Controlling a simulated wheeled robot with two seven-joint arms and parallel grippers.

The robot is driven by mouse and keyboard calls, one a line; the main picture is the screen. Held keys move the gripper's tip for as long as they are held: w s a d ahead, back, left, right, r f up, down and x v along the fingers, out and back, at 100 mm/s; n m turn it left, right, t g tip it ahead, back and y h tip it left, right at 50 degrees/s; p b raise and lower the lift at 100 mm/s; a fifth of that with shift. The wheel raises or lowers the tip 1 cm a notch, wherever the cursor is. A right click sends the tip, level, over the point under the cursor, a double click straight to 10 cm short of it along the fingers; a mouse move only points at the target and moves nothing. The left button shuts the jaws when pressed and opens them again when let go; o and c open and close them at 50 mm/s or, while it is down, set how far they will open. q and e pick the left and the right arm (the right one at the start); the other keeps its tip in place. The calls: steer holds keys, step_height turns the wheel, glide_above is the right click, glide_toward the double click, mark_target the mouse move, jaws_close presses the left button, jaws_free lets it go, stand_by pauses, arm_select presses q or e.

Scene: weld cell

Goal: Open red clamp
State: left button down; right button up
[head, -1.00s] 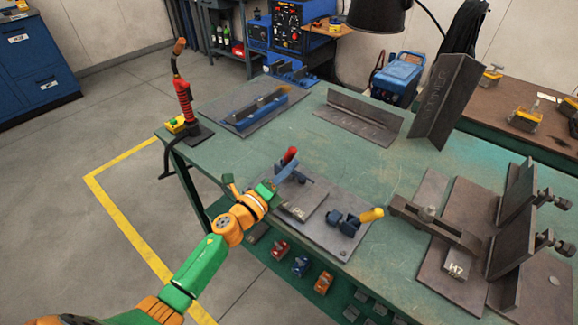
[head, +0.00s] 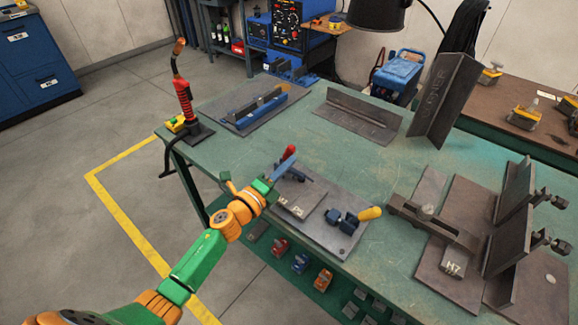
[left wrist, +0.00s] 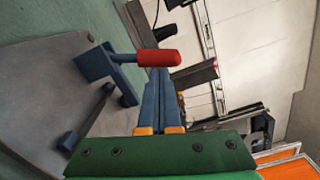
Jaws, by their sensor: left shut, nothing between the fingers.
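The red clamp's handle (head: 289,152) stands up, leaning slightly, at the far left of the steel fixture plate (head: 325,236) on the green table. In the left wrist view its red grip (left wrist: 160,58) lies across the fingertips, joined to the dark blue clamp body (left wrist: 93,62). My left gripper (head: 285,169) is shut and empty, its blue fingers right at the handle. In the left wrist view the closed fingertips (left wrist: 158,74) are just below the grip; I cannot tell whether they touch it. My right gripper is not in view.
A yellow-handled clamp (head: 370,214) stands at the plate's right side. A flat steel piece (head: 301,203) lies between the clamps. A heavier fixture (head: 450,270) fills the table's right. A red torch (head: 184,98) stands at the left corner. The table middle (head: 350,165) is clear.

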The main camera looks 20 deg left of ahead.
arm_select(q)
steer(key=shift+r, duration=0.15)
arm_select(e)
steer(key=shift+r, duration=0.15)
arm_select(q)
steer(key=shift+w+a+r+n+p, duration=0.2)
steer(key=shift+a+r+n+p, duration=0.25)
steer(key=shift+n, duration=0.45)
steer(key=shift+w+a+r+n+p, duration=0.15)
steer(key=shift+a+n+p, duration=0.4)
steer(key=shift+n, duration=0.35)
steer(key=a+n, duration=0.1)
steer(key=n, duration=0.2)
steer(key=w+a+n, duration=0.1)
steer(key=a+n, duration=0.1)
steer(key=n, duration=0.1)
steer(key=w+a+n, duration=0.1)
steer(key=a+n, duration=0.1)
steer(key=shift+a+f+n+g+p, duration=0.1)
steer(key=shift+f+n+g+p, duration=0.2)
steer(key=shift+f+n+p, duration=0.1)
steer(key=shift+a+f, duration=0.15)
steer(key=shift+a, duration=0.15)
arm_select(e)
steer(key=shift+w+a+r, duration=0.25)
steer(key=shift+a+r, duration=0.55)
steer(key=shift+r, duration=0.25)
arm_select(q)
steer(key=shift+w+a+b, duration=0.1)
steer(key=shift+b, duration=0.25)
